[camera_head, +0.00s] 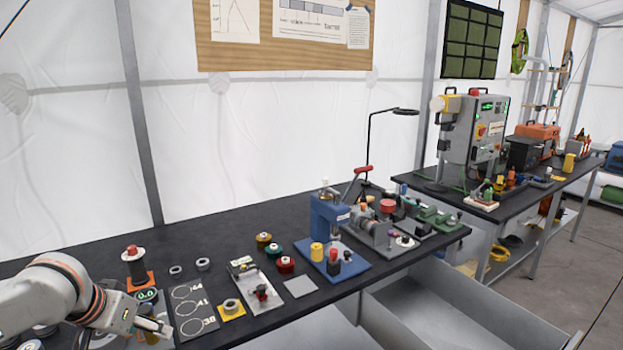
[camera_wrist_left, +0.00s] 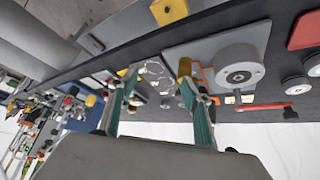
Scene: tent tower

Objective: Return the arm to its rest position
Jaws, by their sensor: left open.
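My left arm (camera_head: 55,290) reaches in from the left in the head view, low over the left end of the black workbench (camera_head: 200,238). My left gripper (camera_head: 155,326) is at its end, beside the grey card with ring outlines marked 44, 41 and 38 (camera_head: 194,310). In the left wrist view my left gripper (camera_wrist_left: 158,92) shows two teal-lined fingers spread apart, with no object seen held between them. A brass-coloured cylinder (camera_wrist_left: 185,68) appears close to the right finger; I cannot tell whether they touch. My right gripper is in neither view.
A black spool-like piece on an orange base (camera_head: 136,268) stands close to my left forearm. A yellow pad with a ring (camera_head: 231,309), a blue press (camera_head: 328,230) and small coloured pots (camera_head: 274,250) stand farther right. The bench's back middle is clear.

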